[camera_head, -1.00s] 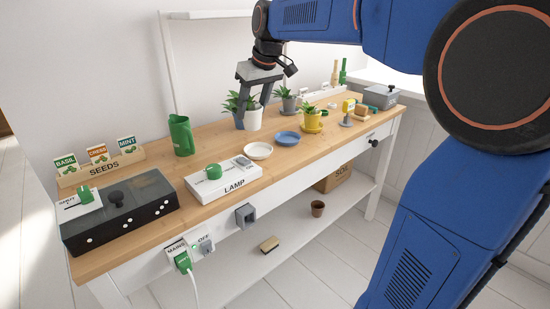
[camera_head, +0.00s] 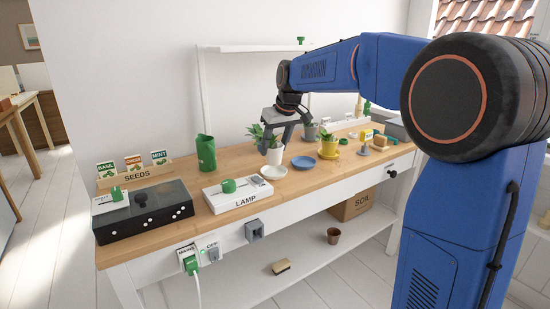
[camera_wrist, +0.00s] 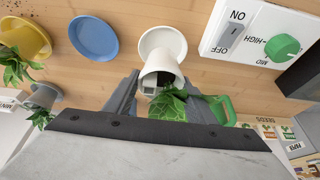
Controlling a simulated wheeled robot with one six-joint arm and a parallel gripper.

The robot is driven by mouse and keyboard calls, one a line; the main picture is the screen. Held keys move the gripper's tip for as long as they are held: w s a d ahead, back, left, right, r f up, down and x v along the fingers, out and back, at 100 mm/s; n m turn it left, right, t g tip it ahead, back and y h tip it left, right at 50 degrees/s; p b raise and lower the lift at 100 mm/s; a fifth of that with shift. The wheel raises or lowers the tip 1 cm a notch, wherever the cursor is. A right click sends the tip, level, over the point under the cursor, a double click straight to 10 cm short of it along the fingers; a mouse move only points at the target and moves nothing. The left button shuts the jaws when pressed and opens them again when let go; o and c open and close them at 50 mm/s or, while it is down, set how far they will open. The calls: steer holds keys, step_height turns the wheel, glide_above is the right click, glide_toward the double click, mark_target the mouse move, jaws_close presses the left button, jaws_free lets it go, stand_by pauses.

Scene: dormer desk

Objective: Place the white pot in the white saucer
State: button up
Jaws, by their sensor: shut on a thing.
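The white pot (camera_head: 275,148) with a leafy green plant is between the fingers of my gripper (camera_head: 276,145), which is shut on it. The pot looks upright, just behind the white saucer (camera_head: 274,173) in the head view. In the wrist view the pot (camera_wrist: 159,71) overlaps the near edge of the empty saucer (camera_wrist: 163,39), with leaves towards my gripper (camera_wrist: 161,84). I cannot tell how high the pot's base is above the desk.
A blue saucer (camera_head: 303,162) lies right of the white one. A yellow pot (camera_head: 328,149) and a grey pot (camera_head: 309,132) stand further right. The lamp switch box (camera_head: 238,195) is at the front left, with a green jug (camera_head: 206,153) behind it.

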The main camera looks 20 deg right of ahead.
mark_target(274, 156)
steer(key=shift+f, duration=1.85)
steer(key=o, duration=1.2)
steer(key=shift+f, duration=0.15)
steer(key=v, duration=1.2)
steer(key=s+d+f+m, duration=0.1)
steer(key=s+f, duration=0.2)
steer(key=s, duration=0.7)
steer(key=s+d+f+m, duration=0.1)
steer(key=s+d+f, duration=0.1)
steer(key=s, duration=0.7)
steer(key=s+d+f+m+h, duration=0.1)
steer(key=s+d+f, duration=0.1)
steer(key=s+f, duration=1.3)
steer(key=s, duration=0.5)
steer(key=shift+m+t+h, duration=0.3)
